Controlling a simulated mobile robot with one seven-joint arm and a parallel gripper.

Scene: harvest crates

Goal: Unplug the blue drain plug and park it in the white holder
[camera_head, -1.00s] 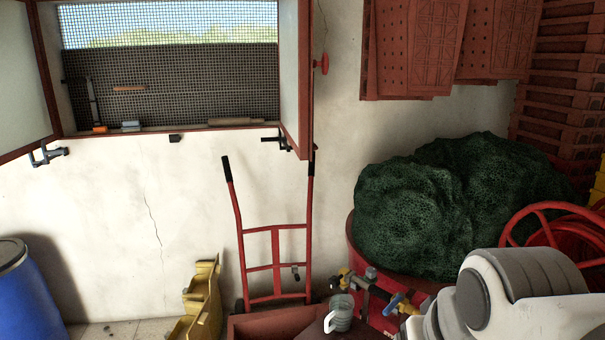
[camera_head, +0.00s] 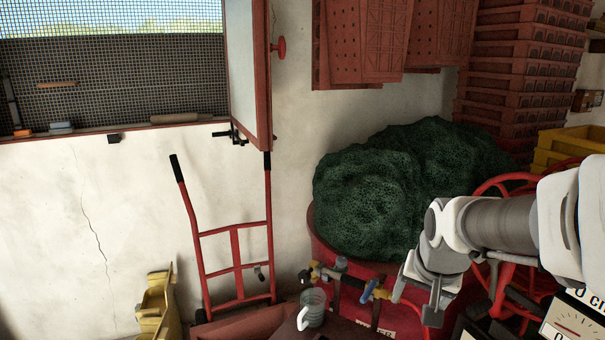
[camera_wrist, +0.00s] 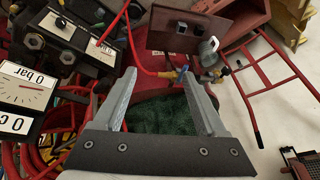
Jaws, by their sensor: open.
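A small blue part (camera_head: 370,290) shows among the pipe fittings in front of the red tub (camera_head: 322,245). It also shows in the wrist view (camera_wrist: 182,75), near the tip of one finger. I cannot tell whether it is the drain plug. I cannot make out a white holder clearly in either view. My gripper (camera_head: 415,300) points down, just right of the blue part in the head view. In the wrist view my gripper (camera_wrist: 158,73) has its two fingers wide apart, with nothing held between them.
A pale mug (camera_head: 312,308) stands on a brown board left of the fittings. Dark green netting (camera_head: 400,190) fills the tub. A gauge box (camera_head: 575,325) and red hose reel are at right. A red hand truck (camera_head: 235,240) leans on the wall.

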